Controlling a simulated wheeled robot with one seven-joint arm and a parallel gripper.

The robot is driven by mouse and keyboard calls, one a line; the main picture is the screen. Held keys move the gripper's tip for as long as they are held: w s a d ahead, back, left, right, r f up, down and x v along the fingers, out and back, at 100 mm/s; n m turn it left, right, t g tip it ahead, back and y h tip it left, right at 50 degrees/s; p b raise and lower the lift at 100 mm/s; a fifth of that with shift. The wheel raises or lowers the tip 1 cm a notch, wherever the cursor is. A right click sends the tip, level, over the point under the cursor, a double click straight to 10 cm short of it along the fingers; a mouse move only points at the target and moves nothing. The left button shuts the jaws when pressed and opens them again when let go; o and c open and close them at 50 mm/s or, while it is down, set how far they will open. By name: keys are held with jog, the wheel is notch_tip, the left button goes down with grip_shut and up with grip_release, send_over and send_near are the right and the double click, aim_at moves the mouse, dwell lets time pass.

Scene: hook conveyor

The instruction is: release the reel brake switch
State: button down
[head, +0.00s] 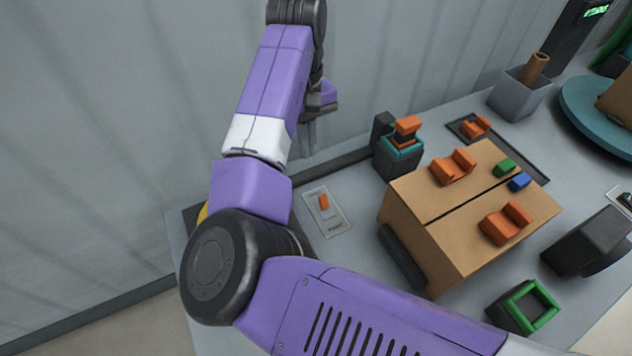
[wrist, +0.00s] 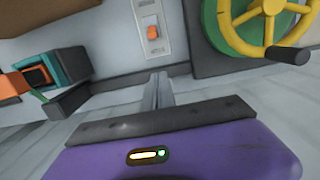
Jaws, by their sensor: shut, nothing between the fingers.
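The reel brake switch (head: 323,203) is a small orange rocker on a pale plate (head: 337,222) lying on the grey table, left of the cardboard box. In the wrist view the orange switch (wrist: 153,32) shows at the top middle on its plate (wrist: 147,10). My gripper (head: 310,140) hangs beyond the plate in the head view, near the wall side. In the wrist view its fingers (wrist: 157,80) are together and empty, pointing toward the plate with a gap between them and the switch.
A yellow handwheel (wrist: 272,8) over a green disc is right of the switch in the wrist view. A teal and black device (head: 398,155) with an orange top stands behind the cardboard box (head: 405,215). A grey bin (head: 520,98) stands further back.

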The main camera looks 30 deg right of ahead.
aim_at(324, 202)
jog(key=f, duration=0.6)
jog(key=f+p, duration=0.1)
jog(key=f, duration=0.2)
jog(key=shift+s, duration=0.4)
jog(key=shift+s+f, duration=0.25)
jog(key=shift+f, duration=0.05)
jog(key=shift+s+r+p, duration=0.25)
jog(key=shift+s+p, duration=0.05)
jog(key=shift+s, duration=0.2)
jog(key=shift+s+r+p, duration=0.2)
jog(key=shift+s+p, duration=0.1)
jog(key=shift+s, duration=0.2)
jog(key=shift+s+r, duration=0.15)
jog(key=shift+s, duration=0.45)
